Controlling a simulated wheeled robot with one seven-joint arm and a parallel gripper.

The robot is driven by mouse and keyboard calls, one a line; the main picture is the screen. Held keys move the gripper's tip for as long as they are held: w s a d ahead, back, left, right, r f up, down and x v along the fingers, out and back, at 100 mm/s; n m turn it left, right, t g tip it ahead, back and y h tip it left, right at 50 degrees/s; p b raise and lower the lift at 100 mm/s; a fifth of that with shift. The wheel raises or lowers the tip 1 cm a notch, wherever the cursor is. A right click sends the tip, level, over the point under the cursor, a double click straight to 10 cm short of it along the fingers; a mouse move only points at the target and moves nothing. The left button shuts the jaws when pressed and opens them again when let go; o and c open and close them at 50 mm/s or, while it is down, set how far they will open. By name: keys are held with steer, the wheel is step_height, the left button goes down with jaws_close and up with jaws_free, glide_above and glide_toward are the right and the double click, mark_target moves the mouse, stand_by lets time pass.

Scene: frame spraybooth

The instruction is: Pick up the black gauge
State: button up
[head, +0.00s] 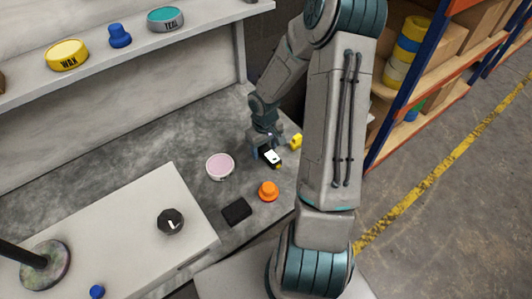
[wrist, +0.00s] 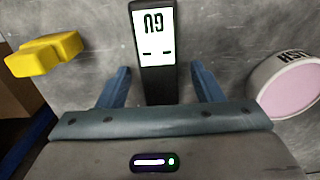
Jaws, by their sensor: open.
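The black gauge (wrist: 152,45) has a white display with dark letters and lies on the grey worktop. In the wrist view it is at the top middle, with its lower end between the two blue fingers of my gripper (wrist: 160,86). There is a visible gap on each side, and the fingers do not appear to touch it. In the head view the gauge (head: 270,157) lies at the right part of the worktop, just below my gripper (head: 264,147), which is partly hard to make out. My gripper is open and empty.
A yellow object (wrist: 45,54) lies left of the gauge and a pink-topped tin (wrist: 292,84) right of it in the wrist view. An orange object (head: 268,191) and black square (head: 236,211) are nearby. A pale raised board (head: 120,215) holds a black knob (head: 170,221).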

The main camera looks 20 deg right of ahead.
steer(key=c, duration=1.2)
steer(key=shift+o, duration=0.2)
steer(key=shift+r, duration=0.1)
